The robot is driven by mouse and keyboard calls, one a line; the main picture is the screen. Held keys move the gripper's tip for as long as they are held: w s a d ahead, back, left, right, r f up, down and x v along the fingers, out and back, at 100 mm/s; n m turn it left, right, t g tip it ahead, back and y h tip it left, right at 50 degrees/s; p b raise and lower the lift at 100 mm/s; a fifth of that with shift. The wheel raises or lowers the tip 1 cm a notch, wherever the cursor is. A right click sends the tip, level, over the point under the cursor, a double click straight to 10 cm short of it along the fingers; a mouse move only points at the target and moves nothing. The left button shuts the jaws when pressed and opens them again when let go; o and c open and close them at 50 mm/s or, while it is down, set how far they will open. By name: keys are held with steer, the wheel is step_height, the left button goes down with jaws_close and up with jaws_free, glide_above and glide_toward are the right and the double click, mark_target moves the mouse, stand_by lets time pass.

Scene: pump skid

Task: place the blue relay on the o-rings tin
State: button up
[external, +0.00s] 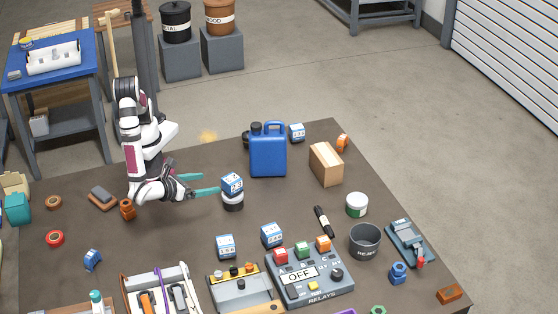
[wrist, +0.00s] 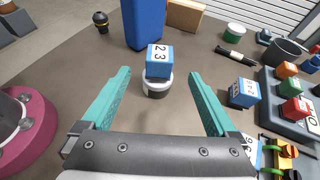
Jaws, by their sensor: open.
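A blue relay (external: 232,183) with white numbered faces sits on top of a small round white and dark tin (external: 232,202). In the wrist view the relay (wrist: 159,62) rests upright on the tin (wrist: 157,85). I cannot read the tin's label. My gripper (external: 211,182) is open, with its teal fingers pointing at the relay and tin. In the wrist view the fingers stand wide to the left and right of them, with clear gaps and nothing between the pads. Another white tin with a green band (external: 357,205) stands at the right.
A blue jerrycan (external: 268,152) and a cardboard box (external: 326,164) stand behind the tin. More blue blocks (external: 271,235) are near the relay panel (external: 312,280) in front. A dark reject bin (external: 365,241) is at right. The table is bare around the tin.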

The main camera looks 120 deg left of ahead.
steer(key=s+a+r+n+g+h, duration=0.2)
steer(key=s+a+r+n+h, duration=0.2)
steer(key=s+n, duration=0.3)
steer(key=s+a+r+n+g+h, duration=0.3)
steer(key=s+a+r+n+h, duration=0.2)
steer(key=n, duration=0.5)
steer(key=s+a+h, duration=0.1)
steer(key=s+a, duration=0.1)
steer(key=shift+s+r+h, duration=0.3)
steer(key=shift+s, duration=0.05)
